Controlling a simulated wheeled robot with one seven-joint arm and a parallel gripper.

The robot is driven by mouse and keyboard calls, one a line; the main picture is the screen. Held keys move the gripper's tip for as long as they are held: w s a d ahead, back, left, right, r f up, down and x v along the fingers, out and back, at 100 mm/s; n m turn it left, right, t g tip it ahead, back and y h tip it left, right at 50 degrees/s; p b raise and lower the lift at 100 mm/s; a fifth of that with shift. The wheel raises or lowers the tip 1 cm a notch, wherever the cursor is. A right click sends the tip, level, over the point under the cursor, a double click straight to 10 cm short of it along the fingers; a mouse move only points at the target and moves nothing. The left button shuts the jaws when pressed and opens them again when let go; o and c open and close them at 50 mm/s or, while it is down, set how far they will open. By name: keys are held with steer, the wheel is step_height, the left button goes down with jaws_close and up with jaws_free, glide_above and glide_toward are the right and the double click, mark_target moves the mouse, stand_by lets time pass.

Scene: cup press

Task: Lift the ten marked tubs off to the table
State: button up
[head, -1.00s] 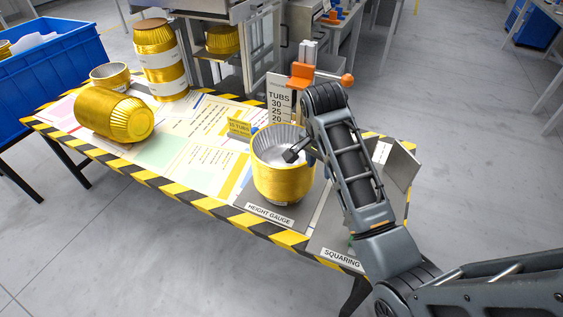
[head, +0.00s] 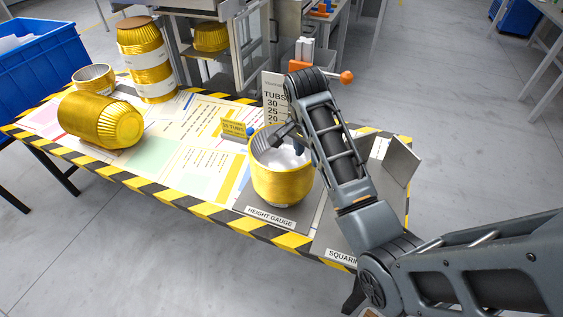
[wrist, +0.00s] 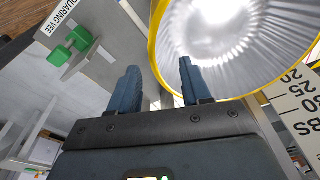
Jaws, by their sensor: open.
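A gold tub stack (head: 281,185) with a silvery fluted inside stands upright, mouth up, on the height gauge plate (head: 243,217). How many tubs it holds cannot be told. My gripper (head: 291,141) is at the right side of its mouth, open and empty. In the wrist view, the blue fingers of my gripper (wrist: 158,85) are spread. The tub's yellow rim (wrist: 155,55) passes near the gap between them, and one finger overlaps the silvery inside (wrist: 230,50). Contact cannot be told. A yellow card reading tubs (head: 233,128) stands behind left of the stack.
A gold stack lies on its side (head: 95,120) at the left, near a small upright tub (head: 93,78) and a tall banded stack (head: 153,85). A numbered scale (head: 273,95) stands behind the gauge. An angled squaring plate (head: 404,160) is at right. The printed table middle is clear.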

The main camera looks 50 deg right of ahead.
mark_target(308, 166)
steer(key=f, duration=0.5)
steer(key=shift+s+d+f+p, duration=0.1)
steer(key=shift+d+f+p, duration=0.1)
steer(key=shift+f+p, duration=0.15)
steer(key=shift+c, duration=0.3)
jaws_close()
